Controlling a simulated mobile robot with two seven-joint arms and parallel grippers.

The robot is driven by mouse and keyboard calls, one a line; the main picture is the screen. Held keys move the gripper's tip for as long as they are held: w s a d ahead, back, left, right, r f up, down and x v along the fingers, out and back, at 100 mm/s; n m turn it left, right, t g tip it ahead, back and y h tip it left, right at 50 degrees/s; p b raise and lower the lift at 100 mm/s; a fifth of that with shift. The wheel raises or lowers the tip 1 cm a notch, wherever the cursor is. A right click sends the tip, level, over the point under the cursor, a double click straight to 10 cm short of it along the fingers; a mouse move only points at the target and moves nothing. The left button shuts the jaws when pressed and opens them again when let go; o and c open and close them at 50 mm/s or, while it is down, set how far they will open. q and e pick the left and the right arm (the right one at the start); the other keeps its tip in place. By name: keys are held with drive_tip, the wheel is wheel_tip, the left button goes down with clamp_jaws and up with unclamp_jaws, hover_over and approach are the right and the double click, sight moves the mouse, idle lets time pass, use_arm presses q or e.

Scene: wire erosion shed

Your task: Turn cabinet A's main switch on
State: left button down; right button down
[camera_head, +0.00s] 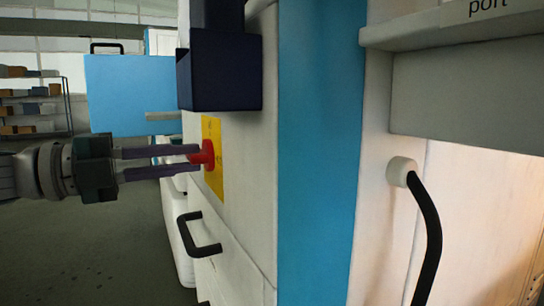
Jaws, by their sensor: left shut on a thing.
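The main switch (208,155) is a red knob on a yellow plate (214,180), set on the side face of the white and blue cabinet (255,200). My left gripper (197,158) reaches in from the left, level with the switch. Its two long dark fingers are closed on the red knob, one above and one below. The fingertips partly hide the knob, and I cannot read its exact position. The marks on the yellow plate are too small to read. My right gripper is not in view.
Dark blue boxes (220,70) jut from the cabinet just above the switch. A black handle (198,236) sticks out below it. A black hose (427,235) hangs at right under a grey ledge. A shelf (35,105) stands far left. The floor at lower left is clear.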

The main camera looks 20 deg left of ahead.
use_arm(q)
drive_tip(key=c, duration=0.8)
unclamp_jaws()
drive_tip(key=shift+c, duration=0.2)
drive_tip(key=p+v, duration=0.2)
drive_tip(key=v, duration=0.8)
